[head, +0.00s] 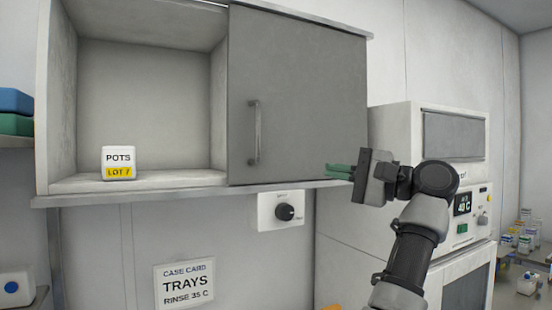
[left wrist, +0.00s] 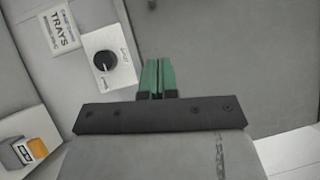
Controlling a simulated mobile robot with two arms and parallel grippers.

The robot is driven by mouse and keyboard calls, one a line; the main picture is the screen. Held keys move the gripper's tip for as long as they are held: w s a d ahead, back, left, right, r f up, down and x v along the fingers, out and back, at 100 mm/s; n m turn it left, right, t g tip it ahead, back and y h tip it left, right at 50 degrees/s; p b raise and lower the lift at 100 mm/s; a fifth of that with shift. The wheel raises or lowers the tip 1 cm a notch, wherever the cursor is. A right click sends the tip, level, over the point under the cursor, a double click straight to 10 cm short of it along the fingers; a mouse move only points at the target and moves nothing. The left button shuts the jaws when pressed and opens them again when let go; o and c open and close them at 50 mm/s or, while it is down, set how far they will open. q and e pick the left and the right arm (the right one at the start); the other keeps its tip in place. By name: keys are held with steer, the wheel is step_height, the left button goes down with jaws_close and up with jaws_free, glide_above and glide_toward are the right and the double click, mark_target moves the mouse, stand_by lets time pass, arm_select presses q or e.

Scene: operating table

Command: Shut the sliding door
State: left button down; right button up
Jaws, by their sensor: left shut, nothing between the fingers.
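The grey sliding door (head: 305,90) covers the right part of a wall cabinet (head: 135,182), and the left part stands open. A vertical bar handle (head: 254,133) is near the door's left edge. My left gripper (head: 329,171) has green fingers and is in front of the door's lower right area, to the right of the handle. Its fingers (left wrist: 158,64) are together and empty in the left wrist view. I cannot tell whether they touch the door. My right gripper is not in view.
A white POTS box (head: 118,162) stands inside the open left part. A dial (head: 284,212) and a TRAYS card (head: 184,284) are on the wall below the cabinet. A white machine with a display (head: 463,204) stands at the right.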

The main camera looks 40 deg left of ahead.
arm_select(q)
steer(key=p, duration=0.3)
glide_toward(275, 161)
steer(key=s+a+r, duration=0.1)
steer(key=s+a, duration=0.4)
steer(key=s+p, duration=0.1)
steer(key=shift+s+a+r, duration=0.25)
steer(key=shift+s+a, duration=0.15)
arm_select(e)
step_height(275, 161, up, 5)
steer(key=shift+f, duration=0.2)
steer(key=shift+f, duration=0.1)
